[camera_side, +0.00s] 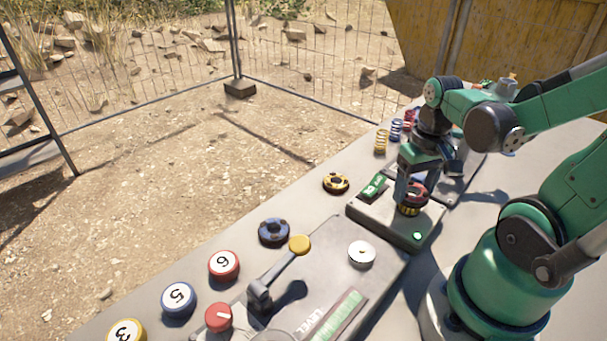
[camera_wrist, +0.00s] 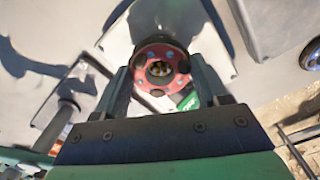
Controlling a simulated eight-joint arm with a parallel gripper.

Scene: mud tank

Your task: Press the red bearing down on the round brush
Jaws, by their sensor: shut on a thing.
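The red bearing (camera_side: 418,190) is a red ring with dark spots. My gripper (camera_side: 413,188) is shut on it, one finger on each side. In the wrist view the red bearing (camera_wrist: 178,66) sits level between the fingertips, with a dark hole holding something yellowish in its middle. Directly below it in the side view is a short yellow and dark piece (camera_side: 408,210), apparently the round brush, standing on a grey box (camera_side: 380,221). The fingers partly hide where bearing and brush meet, so I cannot tell how far down the bearing sits.
Springs (camera_side: 380,141) stand behind. A lever with a yellow knob (camera_side: 299,244) rises from the front panel.

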